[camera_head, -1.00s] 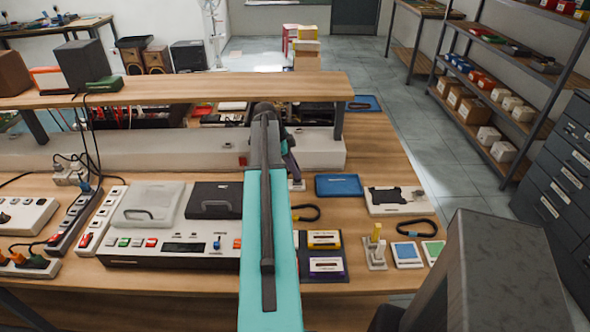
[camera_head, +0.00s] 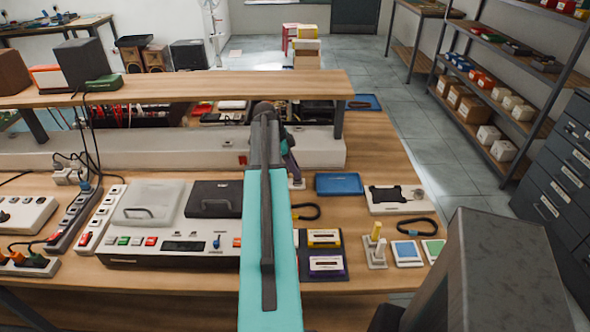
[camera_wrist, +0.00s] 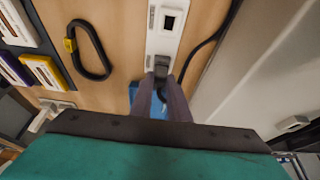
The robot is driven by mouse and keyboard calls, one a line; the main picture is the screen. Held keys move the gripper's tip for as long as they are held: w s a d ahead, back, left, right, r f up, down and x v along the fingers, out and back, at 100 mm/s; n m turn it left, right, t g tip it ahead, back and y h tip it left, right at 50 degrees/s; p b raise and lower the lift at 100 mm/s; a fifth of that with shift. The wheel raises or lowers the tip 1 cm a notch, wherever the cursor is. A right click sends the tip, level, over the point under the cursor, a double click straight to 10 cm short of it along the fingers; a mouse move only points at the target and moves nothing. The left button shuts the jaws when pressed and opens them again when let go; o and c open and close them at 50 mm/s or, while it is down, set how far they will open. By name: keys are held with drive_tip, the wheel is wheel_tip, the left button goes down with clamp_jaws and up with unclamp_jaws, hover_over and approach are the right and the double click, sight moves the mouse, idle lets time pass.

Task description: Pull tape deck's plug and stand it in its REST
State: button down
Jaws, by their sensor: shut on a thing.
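My gripper (camera_wrist: 161,82) is shut on a dark plug (camera_wrist: 161,66) in the wrist view. The plug is at the lower end of a white holder (camera_wrist: 160,42), which has a square dark opening (camera_wrist: 168,22) further up. I cannot tell whether the plug is seated in the holder or just above it. A black cable (camera_wrist: 205,45) runs to the right of the holder. In the head view my arm hides most of this spot, and only a small white end of the holder (camera_head: 297,184) shows. A pale deck with coloured buttons (camera_head: 170,258) stands left of my arm.
Cassettes (camera_head: 325,263) lie right of my arm. Power strips (camera_head: 75,215) fill the left. A raised wooden shelf (camera_head: 200,88) spans the back.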

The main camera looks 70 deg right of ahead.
drive_tip(key=c, duration=1.6)
unclamp_jaws()
drive_tip(key=b+v, duration=0.2)
drive_tip(key=v, duration=0.5)
drive_tip(key=shift+w+r, duration=0.1)
drive_tip(key=shift+r, duration=0.1)
drive_tip(key=shift+r, duration=0.1)
drive_tip(key=shift+r+p, duration=1.25)
drive_tip(key=shift+r, duration=1.15)
